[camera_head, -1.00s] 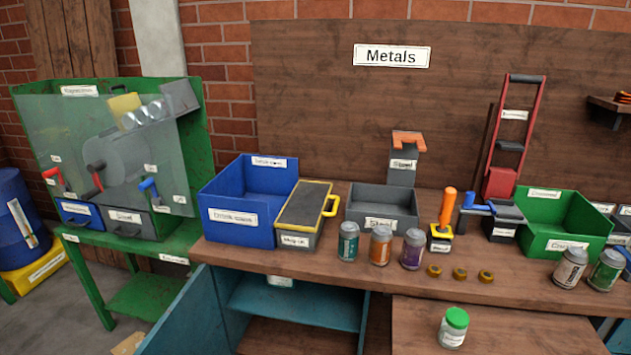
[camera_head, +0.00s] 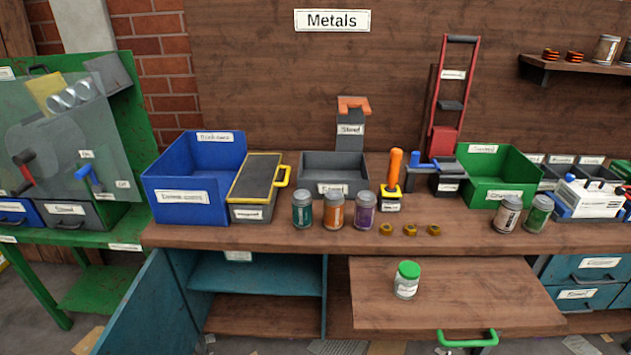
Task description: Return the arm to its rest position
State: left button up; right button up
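Neither of my arms and neither gripper shows in the head view. The wooden workbench (camera_head: 290,236) fills the middle of the view. A jar with a green lid (camera_head: 407,280) stands upright on the pulled-out wooden board (camera_head: 470,300) below the bench top. No gripper is near it in the picture.
On the bench stand a blue bin (camera_head: 190,180), a grey bin (camera_head: 333,172), a green bin (camera_head: 495,175) and several small cans. A blue cabinet door (camera_head: 140,305) hangs open at lower left. A green machine stand (camera_head: 100,260) is at left. The board's right part is clear.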

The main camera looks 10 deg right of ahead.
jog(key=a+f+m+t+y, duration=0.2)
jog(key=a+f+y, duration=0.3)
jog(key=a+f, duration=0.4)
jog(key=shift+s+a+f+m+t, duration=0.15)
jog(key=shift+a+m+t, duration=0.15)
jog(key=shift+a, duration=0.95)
